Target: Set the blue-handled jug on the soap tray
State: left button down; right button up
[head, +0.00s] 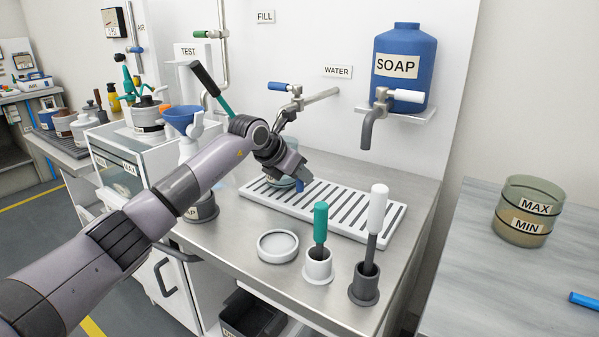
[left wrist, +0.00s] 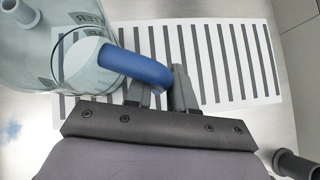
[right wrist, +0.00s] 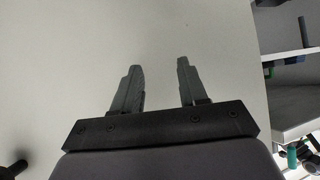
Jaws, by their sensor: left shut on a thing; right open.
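My left gripper (head: 292,172) is shut on the blue handle (left wrist: 138,66) of a clear jug (left wrist: 88,48). In the head view the jug is mostly hidden behind the gripper, with its blue handle (head: 299,185) showing below. The jug is over the left part of the white slatted tray (head: 372,226), below the WATER tap; I cannot tell whether it touches the slats. The tray's right part lies towards the soap tap (head: 372,120), under the blue SOAP tank (head: 404,62). My right gripper (right wrist: 158,72) is open and empty in the right wrist view.
A green-handled tool in a white cup (head: 318,262), a white-handled tool in a grey cup (head: 364,283) and a round dish (head: 277,246) stand in front of the tray. A MAX/MIN container (head: 525,212) is on the right bench. The tray's right half is clear.

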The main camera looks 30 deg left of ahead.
pick_arm(q)
jog(key=shift+f, duration=0.4)
jog(key=c, duration=0.9)
grip_release()
jog(key=v, duration=0.7)
jog(key=shift+s, duration=0.15)
